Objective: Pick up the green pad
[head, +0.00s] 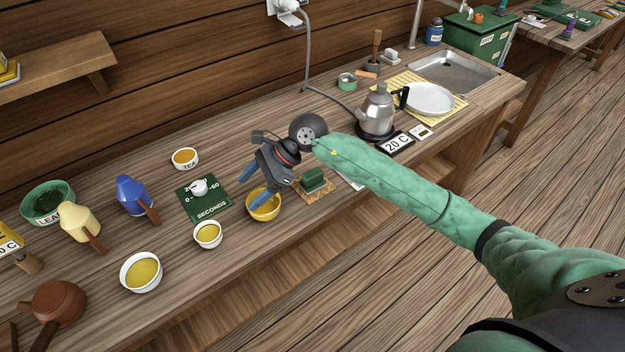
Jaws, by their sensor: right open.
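A small dark green block-like pad (313,180) lies on a tan mat (325,191) near the front edge of the bench. My right gripper (247,192) is open, its two blue fingers apart and pointing left, with nothing seen between them. It is to the left of the green pad, above the bench beside the yellow bowl (265,215). A flat green mat marked SECONDS (212,211) lies left of the gripper with a small white object (198,187) on it. My left gripper is out of view.
White bowls (141,288) and (208,244) hold yellow contents. A kettle (378,108), plate (431,98) and sink (452,73) are right.

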